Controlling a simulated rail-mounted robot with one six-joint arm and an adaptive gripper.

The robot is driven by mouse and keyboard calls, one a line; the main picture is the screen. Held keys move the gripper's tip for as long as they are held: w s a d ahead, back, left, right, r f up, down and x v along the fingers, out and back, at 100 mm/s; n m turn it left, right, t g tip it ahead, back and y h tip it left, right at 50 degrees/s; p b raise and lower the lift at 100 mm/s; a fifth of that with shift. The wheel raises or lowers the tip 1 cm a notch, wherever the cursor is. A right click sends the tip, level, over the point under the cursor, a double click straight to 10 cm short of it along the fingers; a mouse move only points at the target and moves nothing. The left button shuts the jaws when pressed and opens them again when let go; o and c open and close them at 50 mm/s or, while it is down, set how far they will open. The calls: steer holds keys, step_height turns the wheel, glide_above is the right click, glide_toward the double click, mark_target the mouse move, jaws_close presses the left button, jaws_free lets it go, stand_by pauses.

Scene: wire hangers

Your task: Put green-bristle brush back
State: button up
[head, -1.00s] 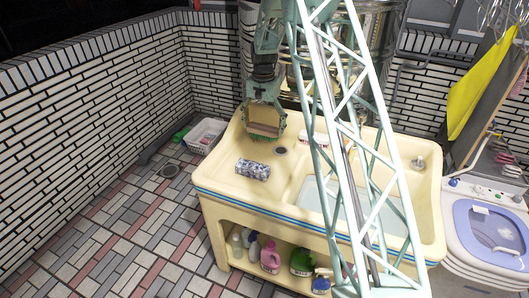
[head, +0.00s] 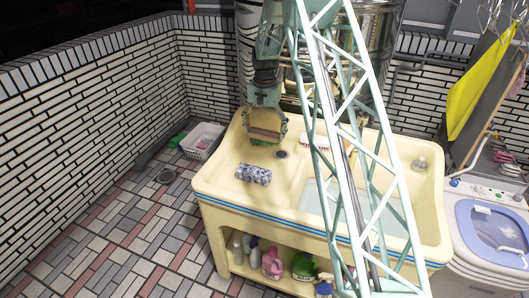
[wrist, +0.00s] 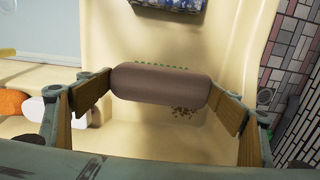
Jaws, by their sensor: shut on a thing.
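The green-bristle brush has a brown rounded back (wrist: 160,87), with a row of green bristle tips showing along its far edge in the wrist view. In the head view the brush (head: 264,140) shows bristles down, over the left part of the cream sink counter (head: 225,165). My gripper (head: 265,125) is above it with its fingers on the two ends of the brush. In the wrist view my gripper (wrist: 165,95) is shut on the brush. Whether the bristles touch the counter is not clear.
A red-and-white item (head: 316,140) stands farther right. A white basket (head: 203,140) is on the floor. Several bottles (head: 272,263) fill the shelf below.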

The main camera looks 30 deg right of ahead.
mark_target(264, 132)
steer(key=shift+f+b, duration=0.35)
steer(key=shift+f, duration=2.15)
steer(key=shift+f+b, duration=0.35)
steer(key=shift+f, duration=1.5)
steer(key=shift+f, duration=0.15)
steer(key=o, duration=1.1)
steer(key=shift+r+p, duration=0.95)
steer(key=shift+r, duration=5.2)
